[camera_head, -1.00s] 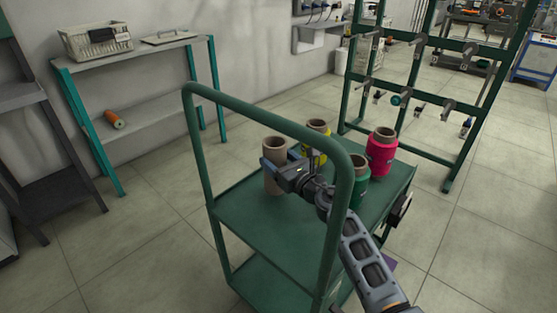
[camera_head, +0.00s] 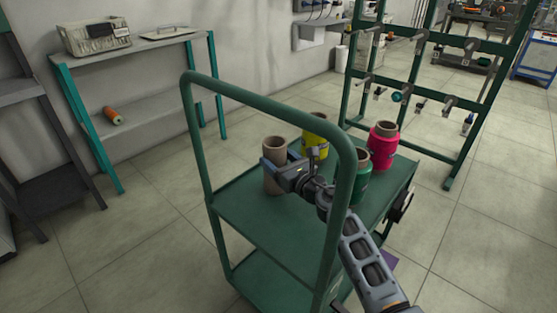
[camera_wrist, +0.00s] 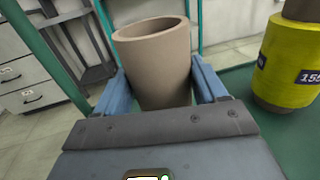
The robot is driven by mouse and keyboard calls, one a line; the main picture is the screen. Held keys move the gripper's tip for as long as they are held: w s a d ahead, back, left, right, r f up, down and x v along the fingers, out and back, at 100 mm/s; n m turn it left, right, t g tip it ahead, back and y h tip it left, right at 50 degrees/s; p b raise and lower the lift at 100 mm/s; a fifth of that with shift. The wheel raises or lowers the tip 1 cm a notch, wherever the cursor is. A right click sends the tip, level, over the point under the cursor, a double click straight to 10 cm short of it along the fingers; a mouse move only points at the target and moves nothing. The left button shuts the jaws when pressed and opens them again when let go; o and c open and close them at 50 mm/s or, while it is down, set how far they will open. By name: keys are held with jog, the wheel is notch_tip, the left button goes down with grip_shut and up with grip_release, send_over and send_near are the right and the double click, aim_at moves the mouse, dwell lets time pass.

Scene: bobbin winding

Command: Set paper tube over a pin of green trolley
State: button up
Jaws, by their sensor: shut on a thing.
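The bare brown paper tube (camera_head: 274,178) stands upright at the left end of the green trolley's top shelf (camera_head: 250,215). My gripper (camera_head: 277,163) is shut on it from the right. In the wrist view the paper tube (camera_wrist: 157,65) sits between my two blue fingers (camera_wrist: 163,92), its open top facing up. No pin shows under the tube, and its lower end is partly hidden by my gripper in the wrist view. I cannot tell whether it touches the shelf.
Yellow (camera_head: 315,138), green (camera_head: 358,180) and pink (camera_head: 382,150) bobbins stand on the trolley right of my gripper. A dark green rack (camera_head: 350,85) stands behind; a shelf (camera_head: 130,110) with an orange bobbin (camera_head: 112,115) is at left.

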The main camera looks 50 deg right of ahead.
jog(key=o, duration=1.1)
jog(key=shift+s+a, duration=0.25)
jog(key=shift+s, duration=1.05)
jog(key=shift+s+a, duration=0.2)
jog(key=shift+s, duration=1.05)
jog(key=shift+s+a, duration=0.25)
jog(key=shift+s, duration=1.05)
